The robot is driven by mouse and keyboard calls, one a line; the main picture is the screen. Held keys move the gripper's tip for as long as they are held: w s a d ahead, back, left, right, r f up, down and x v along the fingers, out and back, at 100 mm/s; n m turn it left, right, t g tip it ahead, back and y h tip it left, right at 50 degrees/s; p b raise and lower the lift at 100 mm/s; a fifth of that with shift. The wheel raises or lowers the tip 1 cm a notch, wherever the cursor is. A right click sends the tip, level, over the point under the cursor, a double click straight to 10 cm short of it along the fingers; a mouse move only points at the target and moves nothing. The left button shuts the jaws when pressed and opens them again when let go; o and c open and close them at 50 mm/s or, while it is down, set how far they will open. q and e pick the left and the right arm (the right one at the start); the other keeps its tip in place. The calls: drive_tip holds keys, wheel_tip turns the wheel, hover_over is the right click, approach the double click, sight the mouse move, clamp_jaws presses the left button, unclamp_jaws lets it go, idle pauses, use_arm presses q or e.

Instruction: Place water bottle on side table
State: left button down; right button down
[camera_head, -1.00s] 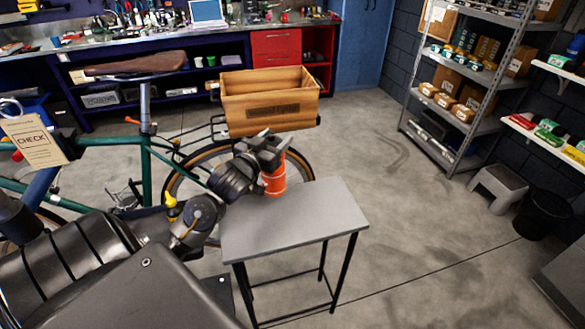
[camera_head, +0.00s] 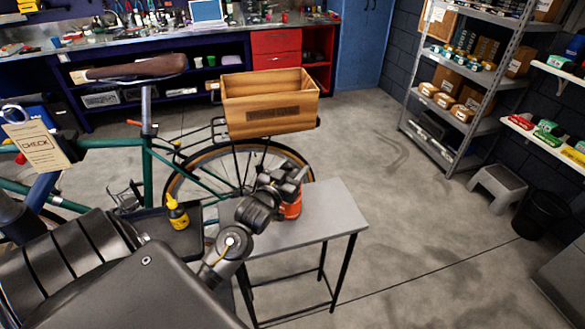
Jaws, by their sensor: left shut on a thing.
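The water bottle (camera_head: 290,210) is orange-red and shows only in part at my left gripper. The side table (camera_head: 326,222) has a grey top and thin black legs. My left gripper (camera_head: 287,182) is shut on the bottle and hides its upper part. The bottle is upright, low over the left half of the table top. I cannot tell whether its base touches the top. My right gripper is not in view.
Behind the table stands a green bike with a wooden crate (camera_head: 268,118) over its rear wheel. A yellow bottle (camera_head: 177,213) stands on a dark tray left of my left arm. A metal shelf (camera_head: 468,90), a step stool (camera_head: 497,188) and a black bin (camera_head: 541,214) are at right.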

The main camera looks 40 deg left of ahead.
use_arm(q)
drive_tip(key=shift+f, duration=0.3)
drive_tip(key=c, duration=0.6)
unclamp_jaws()
drive_tip(key=shift+s+d+b, duration=0.35)
drive_tip(key=shift+s+b, duration=0.1)
drive_tip(key=shift+s, duration=1.55)
drive_tip(key=shift+s+d+b, duration=0.35)
drive_tip(key=shift+s+b, duration=0.15)
drive_tip(key=shift+s, duration=1.45)
drive_tip(key=shift+s+d+b, duration=0.35)
drive_tip(key=shift+s+b, duration=0.1)
drive_tip(key=shift+s, duration=1.55)
